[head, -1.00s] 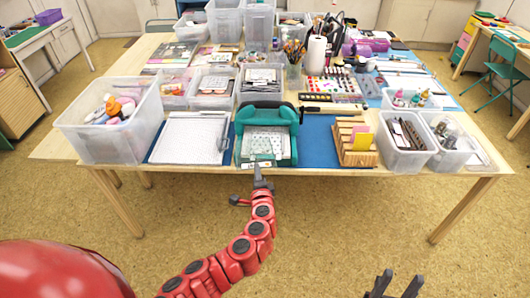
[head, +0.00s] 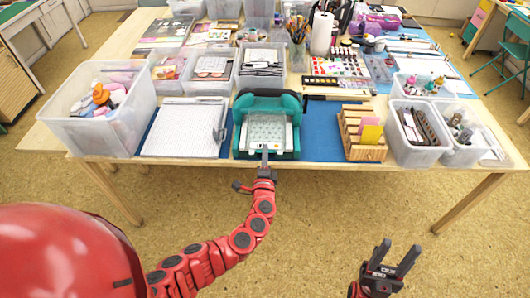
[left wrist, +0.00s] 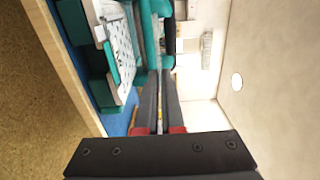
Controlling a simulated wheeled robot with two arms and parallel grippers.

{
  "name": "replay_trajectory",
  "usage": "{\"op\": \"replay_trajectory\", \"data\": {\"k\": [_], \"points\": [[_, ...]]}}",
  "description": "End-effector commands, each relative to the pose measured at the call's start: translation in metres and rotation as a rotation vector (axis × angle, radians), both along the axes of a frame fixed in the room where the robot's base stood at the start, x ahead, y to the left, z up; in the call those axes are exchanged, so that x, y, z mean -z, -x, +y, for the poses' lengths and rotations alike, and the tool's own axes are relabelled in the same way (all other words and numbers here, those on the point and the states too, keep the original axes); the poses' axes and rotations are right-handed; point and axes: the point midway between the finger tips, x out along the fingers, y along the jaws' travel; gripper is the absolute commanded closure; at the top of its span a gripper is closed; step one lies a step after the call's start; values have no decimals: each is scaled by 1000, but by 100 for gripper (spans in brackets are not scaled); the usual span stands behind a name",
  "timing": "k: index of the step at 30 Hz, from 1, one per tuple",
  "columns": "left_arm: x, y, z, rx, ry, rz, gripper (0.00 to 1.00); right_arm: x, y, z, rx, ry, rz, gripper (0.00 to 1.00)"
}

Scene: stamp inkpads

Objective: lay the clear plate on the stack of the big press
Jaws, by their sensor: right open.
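The big press (head: 242,107) is teal and stands at the table's front edge, in the middle of the head view. A pale patterned stack (head: 266,130) lies on its bed; it also shows left of my fingers in the left wrist view (left wrist: 119,48). The clear plate cannot be told apart from this stack. My left gripper (head: 265,149) reaches over the press's front edge, fingertips at the stack's near side. In the left wrist view its fingers (left wrist: 159,75) are close together; whether something thin is between them is unclear. My right gripper (head: 397,252) is open and empty, off the table.
A white board with a side arm (head: 184,127) lies left of the press. A clear bin of bottles (head: 107,132) is further left. A wooden rack (head: 358,135) and clear bins (head: 417,152) stand to the right. Some blue mat (head: 319,143) is bare between press and rack.

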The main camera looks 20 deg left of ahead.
Motion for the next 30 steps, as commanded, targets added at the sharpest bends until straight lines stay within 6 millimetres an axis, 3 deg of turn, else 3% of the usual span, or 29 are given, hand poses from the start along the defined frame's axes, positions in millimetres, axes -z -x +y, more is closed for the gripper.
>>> {"op": "replay_trajectory", "data": {"k": [10,22,30], "points": [[15,1,-1,2,-2,-8,100,27,0,0,0,0,0,50],[15,1,-1,2,-3,-7,100,28,0,0,0,0,0,50],[21,-1,1,1,-2,-8,100,39,0,0,0,0,0,50]]}}
